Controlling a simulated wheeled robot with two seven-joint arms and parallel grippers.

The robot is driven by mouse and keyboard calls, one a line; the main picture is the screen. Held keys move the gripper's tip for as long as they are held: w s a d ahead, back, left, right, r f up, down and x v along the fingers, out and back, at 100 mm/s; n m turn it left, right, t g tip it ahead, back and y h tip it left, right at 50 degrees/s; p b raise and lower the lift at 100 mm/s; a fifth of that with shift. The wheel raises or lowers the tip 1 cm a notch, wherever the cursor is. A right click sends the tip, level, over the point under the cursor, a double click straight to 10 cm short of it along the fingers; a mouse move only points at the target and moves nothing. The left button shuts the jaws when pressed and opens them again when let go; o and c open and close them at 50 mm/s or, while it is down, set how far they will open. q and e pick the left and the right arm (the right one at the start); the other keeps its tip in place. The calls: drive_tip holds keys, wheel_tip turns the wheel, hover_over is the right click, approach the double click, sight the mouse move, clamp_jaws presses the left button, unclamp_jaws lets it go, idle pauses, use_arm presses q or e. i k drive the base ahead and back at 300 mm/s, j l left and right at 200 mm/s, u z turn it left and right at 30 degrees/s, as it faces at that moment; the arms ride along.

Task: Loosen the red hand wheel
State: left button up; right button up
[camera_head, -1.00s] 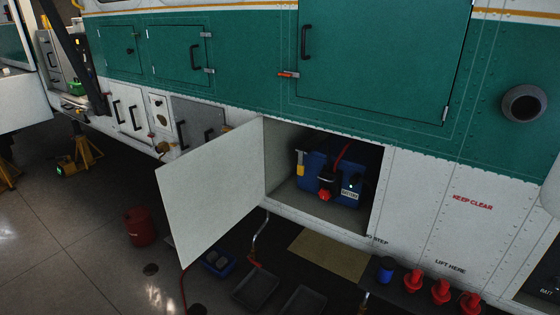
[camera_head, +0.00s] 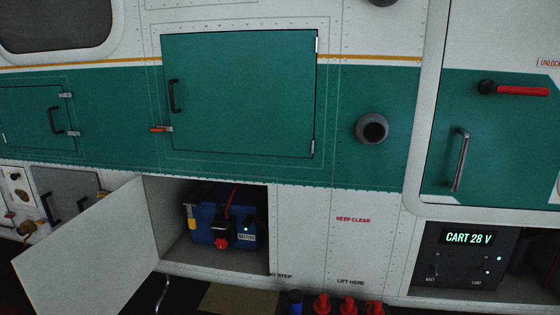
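A small red knob (camera_head: 221,243), which looks like the red hand wheel, sits on the front of a blue battery box (camera_head: 204,217). The box stands inside an open bay low in the white and green helicopter side. A black connector part and a red cable (camera_head: 233,196) are just above the knob. The knob is small and dark here, so its exact shape is hard to tell. Neither of my grippers is in view.
The bay's white door (camera_head: 90,245) hangs open to the left. A panel reading "CART 28 V" (camera_head: 467,239) is at right, below a red handle (camera_head: 520,90). Several red items (camera_head: 348,304) and a blue can (camera_head: 295,302) stand at the bottom edge.

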sight(222, 243)
drive_tip(key=i+j+z, duration=0.4)
drive_tip(key=j, duration=1.6)
drive_tip(key=k+j+z, duration=0.1)
drive_tip(key=j+z, duration=0.35)
drive_tip(key=j, duration=1.55)
drive_tip(key=l+u, duration=0.1)
drive_tip(key=i+l, duration=0.05)
drive_tip(key=l, duration=0.05)
